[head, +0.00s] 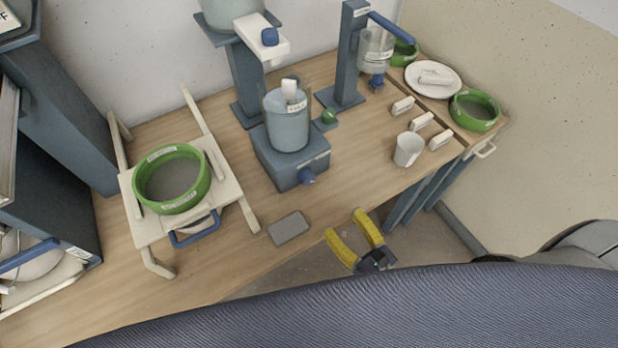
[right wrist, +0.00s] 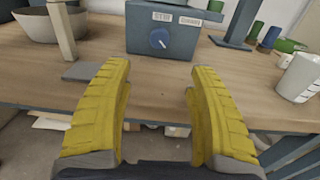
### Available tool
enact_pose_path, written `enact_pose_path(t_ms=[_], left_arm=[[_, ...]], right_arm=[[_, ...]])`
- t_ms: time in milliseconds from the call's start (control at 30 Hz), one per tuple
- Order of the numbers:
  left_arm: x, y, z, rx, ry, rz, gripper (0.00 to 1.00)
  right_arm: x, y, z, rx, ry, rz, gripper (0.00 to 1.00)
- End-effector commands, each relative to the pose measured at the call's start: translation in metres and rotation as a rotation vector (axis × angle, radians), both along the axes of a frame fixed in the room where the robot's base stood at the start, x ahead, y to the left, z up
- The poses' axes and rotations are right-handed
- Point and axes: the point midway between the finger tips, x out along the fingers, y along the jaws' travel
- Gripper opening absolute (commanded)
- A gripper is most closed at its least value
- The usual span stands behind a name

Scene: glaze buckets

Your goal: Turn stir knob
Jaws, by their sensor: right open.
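The stir knob (head: 307,177) is a small blue knob on the front of a blue-grey stirrer base (head: 281,171). In the right wrist view the knob (right wrist: 158,39) sits below a label reading STIR, with a pale pointer mark on it. A labelled blue-grey bucket (head: 288,130) stands on the base. My right gripper (head: 347,233) has yellow fingers and is open and empty, at the table's front edge, apart from the knob. In the right wrist view its fingers (right wrist: 158,85) are spread, with the knob beyond them. My left gripper is not in view.
A grey flat block (head: 289,228) lies in front of the base. A white cup (head: 408,149) stands to the right. A green-rimmed bowl (head: 172,179) rests on a pale wooden frame at left. Dispenser stands (head: 249,85) rise behind. The wood between gripper and base is mostly clear.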

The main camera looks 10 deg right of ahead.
Motion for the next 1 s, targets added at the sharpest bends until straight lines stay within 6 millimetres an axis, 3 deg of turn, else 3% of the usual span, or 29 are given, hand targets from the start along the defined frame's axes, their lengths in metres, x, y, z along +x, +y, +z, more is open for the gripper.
enact_pose_path(t_ms=[600, 1000], left_arm=[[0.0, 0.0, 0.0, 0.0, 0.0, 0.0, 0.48], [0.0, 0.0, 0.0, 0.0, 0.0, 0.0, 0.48]], right_arm=[[0.104, 0.038, 0.001, -0.001, -0.006, 0.001, 0.59], [0.143, 0.052, 0.0, -0.003, -0.003, 0.002, 0.59]])
